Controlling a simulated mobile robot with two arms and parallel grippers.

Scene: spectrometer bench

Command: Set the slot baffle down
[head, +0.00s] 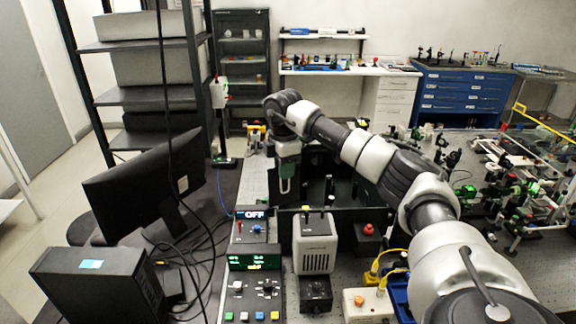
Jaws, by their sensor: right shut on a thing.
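My right arm reaches in from the lower right, and its wrist bends down over the left part of the bench. My right gripper (287,184) points down at the left end of a black-walled enclosure (350,224). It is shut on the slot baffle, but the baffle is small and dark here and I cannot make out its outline. I cannot tell whether its lower edge touches the bench. Small dark posts stand inside the enclosure to the right of the gripper. My left gripper is not in view.
A beige vented box (315,246) and lit display units (254,257) stand in front of the enclosure. A monitor (145,190) and black computer case (98,284) are at left. Crowded optics (500,180) fill the right bench. A red button box (368,236) stands near the enclosure.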

